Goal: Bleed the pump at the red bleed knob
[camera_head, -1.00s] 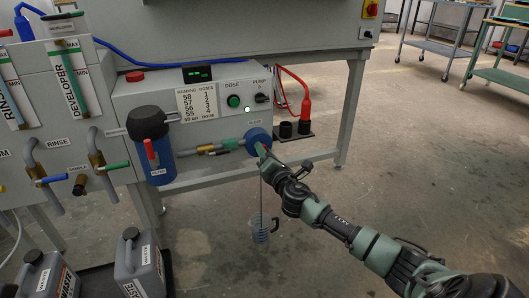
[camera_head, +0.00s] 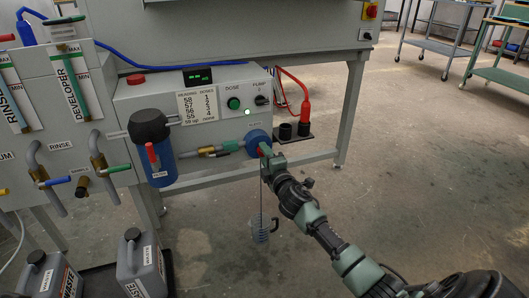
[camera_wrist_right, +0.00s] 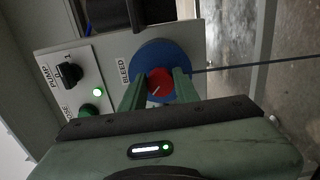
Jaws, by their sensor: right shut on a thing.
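The red bleed knob (camera_wrist_right: 160,82) sits in the middle of the round blue pump head (camera_wrist_right: 152,58), beside the BLEED label. In the head view the blue pump head (camera_head: 257,140) is on the lower right of the machine's front. My right gripper (camera_head: 263,149) reaches it from the lower right. In the right wrist view its two green fingers (camera_wrist_right: 160,90) are shut on the red knob, one on each side. The knob's pale line runs slantwise. A clear jug (camera_head: 262,230) stands below under a thin line. My left gripper is not in view.
The PUMP switch (camera_head: 262,100), a lit lamp and the green DOSE button (camera_head: 233,103) are above. A blue filter (camera_head: 158,150) is to the left. A red probe (camera_head: 305,105) stands at the right.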

